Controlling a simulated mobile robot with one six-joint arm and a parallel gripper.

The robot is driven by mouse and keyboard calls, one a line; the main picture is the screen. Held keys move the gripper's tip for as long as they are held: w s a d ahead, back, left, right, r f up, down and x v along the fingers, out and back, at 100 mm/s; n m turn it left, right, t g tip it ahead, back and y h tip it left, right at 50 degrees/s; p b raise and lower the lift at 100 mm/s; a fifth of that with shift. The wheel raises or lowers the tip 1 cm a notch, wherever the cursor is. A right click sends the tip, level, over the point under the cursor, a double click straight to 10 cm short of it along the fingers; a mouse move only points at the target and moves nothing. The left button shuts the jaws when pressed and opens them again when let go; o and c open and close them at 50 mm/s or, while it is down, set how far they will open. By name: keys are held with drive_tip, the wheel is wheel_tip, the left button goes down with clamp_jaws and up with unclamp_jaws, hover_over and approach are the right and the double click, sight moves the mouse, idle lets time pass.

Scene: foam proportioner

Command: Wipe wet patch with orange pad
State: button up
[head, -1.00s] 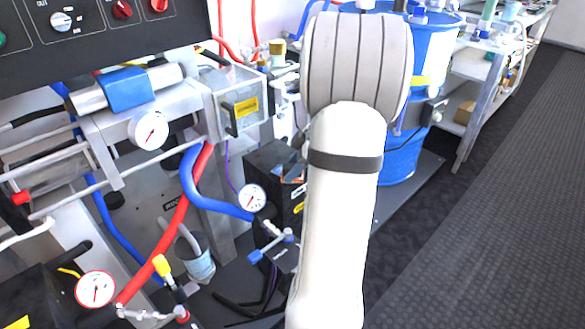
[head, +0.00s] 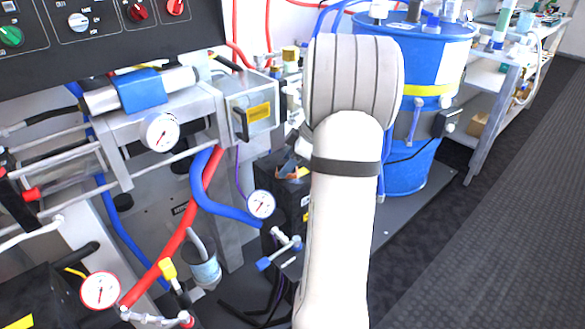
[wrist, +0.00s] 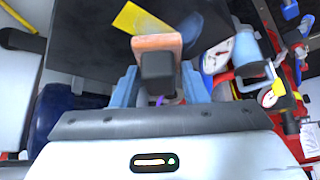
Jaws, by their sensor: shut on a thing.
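In the wrist view, my gripper (wrist: 160,80) has its two blue fingers closed on the dark block-like grip of the orange pad (wrist: 157,42). The pad's orange face shows just beyond the grip, in front of a black box with a yellow label. In the head view, a small blue and orange-brown bit of my gripper (head: 291,168) shows left of my arm, over a black box; my arm hides most of that area. I cannot make out a wet patch in either view, nor whether the pad touches the box.
The black box (head: 268,170) stands beside a gauge (head: 261,204) and a blue hose (head: 215,205). A blue drum (head: 430,75) stands behind my arm. The metal pump frame (head: 210,115) fills the left. Open dark floor (head: 490,230) lies to the right.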

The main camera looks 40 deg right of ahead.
drive_tip(key=shift+w, duration=0.5)
drive_tip(key=shift+f, duration=0.15)
drive_tip(key=shift+b, duration=0.5)
drive_tip(key=shift+s, duration=0.1)
drive_tip(key=shift+s+d+f+b, duration=0.1)
drive_tip(key=shift+s+b, duration=0.65)
drive_tip(key=shift+s, duration=0.5)
drive_tip(key=shift+s+d+r+b, duration=0.15)
drive_tip(key=shift+s+b, duration=0.35)
drive_tip(key=shift+s, duration=0.65)
drive_tip(key=shift+s+r+b, duration=0.1)
drive_tip(key=shift+s+b, duration=0.35)
drive_tip(key=shift+s, duration=0.65)
drive_tip(key=shift+r, duration=0.15)
drive_tip(key=shift+r+p, duration=1.65)
drive_tip(key=shift+r, duration=1.25)
